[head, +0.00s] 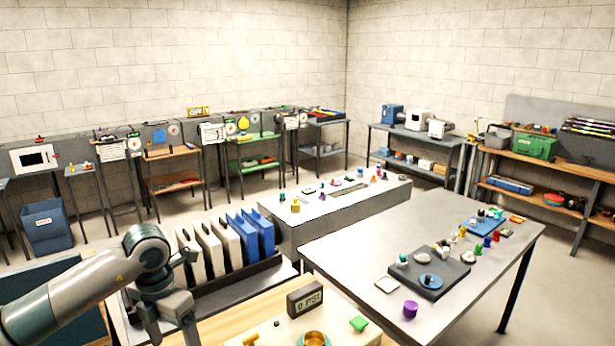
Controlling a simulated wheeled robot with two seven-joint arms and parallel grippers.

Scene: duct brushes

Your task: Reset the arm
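My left arm (90,285) comes in from the left edge and bends downward at the wrist. My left gripper (170,330) points down near the bottom edge, left of the wooden bench top (225,322). Its two fingers look spread apart, and I see nothing between them. The fingertips run close to or past the bottom edge. My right arm and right gripper are not in view.
A black rack (215,290) holds upright white and blue panels just right of my gripper. A grey table (345,255) with small parts stands right.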

